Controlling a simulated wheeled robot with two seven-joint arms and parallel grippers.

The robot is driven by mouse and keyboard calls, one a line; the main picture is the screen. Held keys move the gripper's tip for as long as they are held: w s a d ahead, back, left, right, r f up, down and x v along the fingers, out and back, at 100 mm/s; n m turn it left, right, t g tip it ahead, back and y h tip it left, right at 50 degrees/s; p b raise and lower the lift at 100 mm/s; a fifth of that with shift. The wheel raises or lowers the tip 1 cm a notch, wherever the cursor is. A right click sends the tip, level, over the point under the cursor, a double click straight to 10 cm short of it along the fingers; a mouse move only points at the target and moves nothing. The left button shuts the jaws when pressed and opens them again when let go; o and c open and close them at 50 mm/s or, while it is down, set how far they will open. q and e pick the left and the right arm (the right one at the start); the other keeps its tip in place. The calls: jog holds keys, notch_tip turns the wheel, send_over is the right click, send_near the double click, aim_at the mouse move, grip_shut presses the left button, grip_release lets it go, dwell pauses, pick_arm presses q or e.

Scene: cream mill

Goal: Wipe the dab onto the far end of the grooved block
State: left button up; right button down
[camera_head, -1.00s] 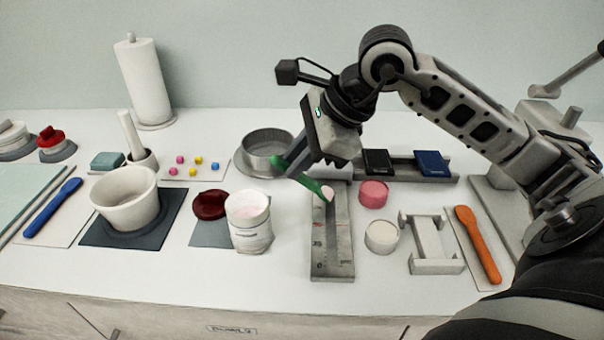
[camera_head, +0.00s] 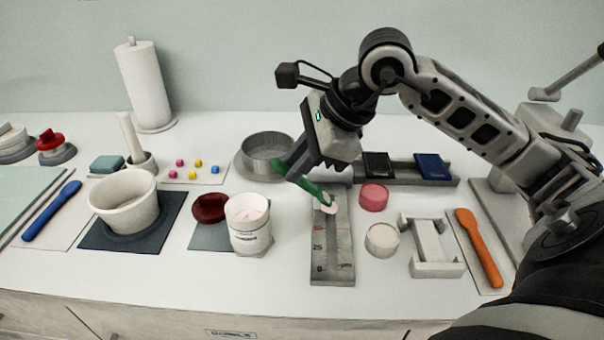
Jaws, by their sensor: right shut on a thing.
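The grooved block (camera_head: 344,262) is a long grey bar lying lengthwise on the bench, with red marks and numbers near its front end. My right gripper (camera_head: 292,172) is shut on a green spatula (camera_head: 313,188), held tilted above the block's far half. A pale pink dab (camera_head: 328,208) is at the spatula's lower tip, over the groove; whether it touches the block I cannot tell. The gripper covers part of the block's far end. My left gripper is not in view.
A white jar (camera_head: 248,232) of pink cream stands left of the block, its dark red lid (camera_head: 209,207) beside it. A pink round tub (camera_head: 373,197) and a cream one (camera_head: 382,239) stand close on the right. A metal pan (camera_head: 262,158) is behind.

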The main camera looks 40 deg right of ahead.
jog(key=shift+r+p, duration=1.9)
jog(key=shift+r, duration=0.9)
